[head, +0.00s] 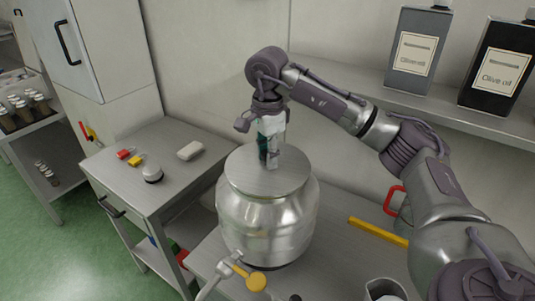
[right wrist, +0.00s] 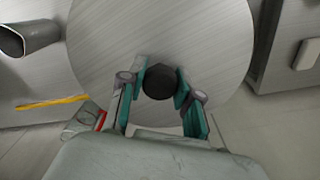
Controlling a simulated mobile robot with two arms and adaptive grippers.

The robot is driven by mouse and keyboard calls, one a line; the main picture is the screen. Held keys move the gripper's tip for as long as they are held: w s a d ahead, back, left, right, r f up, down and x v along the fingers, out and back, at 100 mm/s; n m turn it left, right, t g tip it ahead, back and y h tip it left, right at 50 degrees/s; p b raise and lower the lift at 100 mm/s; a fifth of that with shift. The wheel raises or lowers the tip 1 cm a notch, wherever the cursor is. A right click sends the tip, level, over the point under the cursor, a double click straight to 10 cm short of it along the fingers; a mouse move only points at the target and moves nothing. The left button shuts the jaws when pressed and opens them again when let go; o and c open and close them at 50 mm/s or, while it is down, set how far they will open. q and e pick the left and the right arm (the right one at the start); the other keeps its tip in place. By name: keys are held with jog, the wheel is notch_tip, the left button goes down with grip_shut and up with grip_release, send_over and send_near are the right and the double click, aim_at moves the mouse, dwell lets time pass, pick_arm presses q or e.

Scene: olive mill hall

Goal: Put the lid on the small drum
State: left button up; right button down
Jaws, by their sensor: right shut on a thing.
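The small drum (head: 268,222) is a shiny round steel vessel standing upright on a metal table. The lid (head: 245,172) is a flat round steel disc, level over the drum's mouth and covering it. I cannot tell whether it rests fully on the rim or hovers just above. My right gripper (head: 270,160) points down over the lid. In the right wrist view the fingers (right wrist: 160,88) are shut on the lid's black knob (right wrist: 160,82), with the disc (right wrist: 110,45) spread beneath. The drum's mouth is hidden. My left gripper is not in view.
A yellow bar (head: 378,232) and a metal jug (head: 385,288) are on the right. A side cabinet (head: 130,190) carries small items. Olive oil tins (head: 415,75) stand on the shelf behind.

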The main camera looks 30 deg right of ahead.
dwell(0.8)
jog(key=shift+f+b, duration=0.4)
jog(key=shift+f, duration=0.2)
jog(key=c, duration=1.1)
grip_release()
jog(key=shift+r, duration=0.1)
jog(key=shift+r+p, duration=4)
jog(key=shift+r, duration=1.5)
